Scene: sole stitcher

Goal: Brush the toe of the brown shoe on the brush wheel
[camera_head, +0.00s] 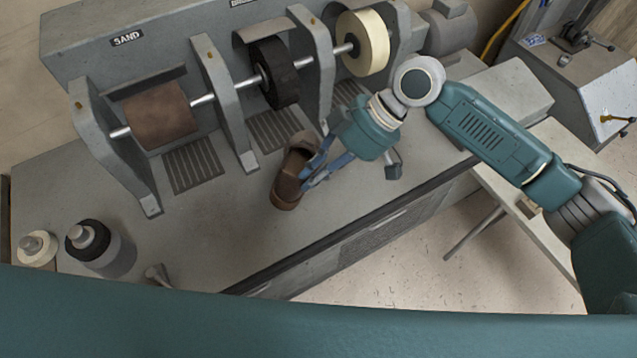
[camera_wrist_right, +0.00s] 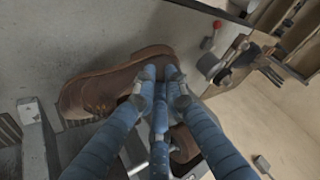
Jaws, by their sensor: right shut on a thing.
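The brown shoe (camera_head: 287,187) is over the grey bench, in front of the wheels. My right gripper (camera_head: 315,164) comes in from the right and is shut on the shoe. In the right wrist view the gripper (camera_wrist_right: 160,76) pinches the upper of the shoe (camera_wrist_right: 105,88), whose rounded end points left. The black brush wheel (camera_head: 274,73) sits on the shaft between two grey uprights, up and left of the shoe and apart from it. I cannot tell if the shoe touches the bench. My left gripper is out of view.
A brown sanding drum (camera_head: 160,115) is on the left of the shaft, and a cream wheel (camera_head: 363,43) is on the right. Grey uprights (camera_head: 222,100) separate them.

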